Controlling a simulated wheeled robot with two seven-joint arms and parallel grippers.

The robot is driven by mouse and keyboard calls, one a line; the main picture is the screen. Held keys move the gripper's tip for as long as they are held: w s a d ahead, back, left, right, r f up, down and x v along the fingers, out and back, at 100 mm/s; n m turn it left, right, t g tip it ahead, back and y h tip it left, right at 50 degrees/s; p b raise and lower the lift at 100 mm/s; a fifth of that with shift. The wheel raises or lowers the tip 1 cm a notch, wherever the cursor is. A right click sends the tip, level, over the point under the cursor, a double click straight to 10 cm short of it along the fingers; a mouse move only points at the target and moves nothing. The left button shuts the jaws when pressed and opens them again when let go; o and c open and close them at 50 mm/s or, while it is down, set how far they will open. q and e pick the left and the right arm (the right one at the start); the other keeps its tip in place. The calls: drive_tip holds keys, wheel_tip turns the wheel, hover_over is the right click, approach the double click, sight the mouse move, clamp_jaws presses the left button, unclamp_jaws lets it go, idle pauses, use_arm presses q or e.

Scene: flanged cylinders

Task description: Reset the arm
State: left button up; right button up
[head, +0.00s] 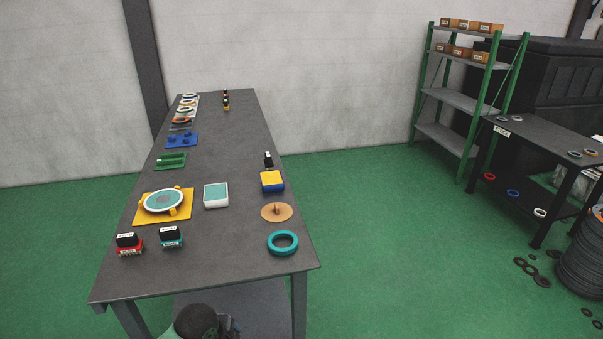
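A long dark table (222,240) stretches away from me with flanged parts on it. A round white and teal part with an orange edge (163,201) sits on a yellow plate (143,214). A teal ring (283,242) lies near the front right corner. A tan disc with a small upright pin (277,212) lies behind it. Neither of my grippers shows in the head view. A dark rounded piece with some teal, which seems to be part of my own arm, shows at the bottom edge.
Black-topped blocks, one red (130,245) and one teal (171,237), stand front left. A white box (216,195) and a blue-yellow box (271,181) stand mid-table. Green shelving (455,100) and a side table (540,140) stand right. Green floor between is clear.

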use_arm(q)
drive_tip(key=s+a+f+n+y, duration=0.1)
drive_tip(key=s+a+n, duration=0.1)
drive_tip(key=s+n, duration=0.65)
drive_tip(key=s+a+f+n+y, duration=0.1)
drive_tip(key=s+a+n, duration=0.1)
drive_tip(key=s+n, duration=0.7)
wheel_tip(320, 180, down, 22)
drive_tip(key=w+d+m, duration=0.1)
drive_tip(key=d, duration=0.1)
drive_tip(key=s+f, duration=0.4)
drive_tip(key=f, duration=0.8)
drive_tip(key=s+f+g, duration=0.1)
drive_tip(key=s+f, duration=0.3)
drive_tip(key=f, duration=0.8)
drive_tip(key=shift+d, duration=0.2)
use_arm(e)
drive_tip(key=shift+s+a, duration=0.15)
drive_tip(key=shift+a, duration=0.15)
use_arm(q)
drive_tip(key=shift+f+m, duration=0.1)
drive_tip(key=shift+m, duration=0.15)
